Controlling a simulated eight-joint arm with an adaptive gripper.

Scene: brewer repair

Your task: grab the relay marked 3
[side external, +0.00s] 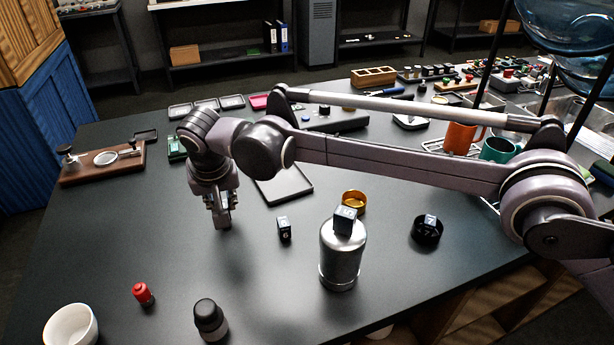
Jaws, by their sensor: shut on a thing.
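My gripper (221,214) points down over the left middle of the dark table. It is shut on a small dark block, mostly hidden by the fingers, and no mark on it can be read. A relay cube marked 6 (284,229) stands on the table to the right of my gripper. A cube that seems marked 5 (346,220) sits on top of a silver canister (341,260). A cube marked 7 (430,223) sits in a black round dish (427,239). I cannot make out a 3 on any cube.
A red small part (143,294), a black-capped bottle (210,320) and a white bowl (71,328) stand at the front left. A gold ring (354,200) lies behind the canister. A grey tray (287,188) lies behind my gripper.

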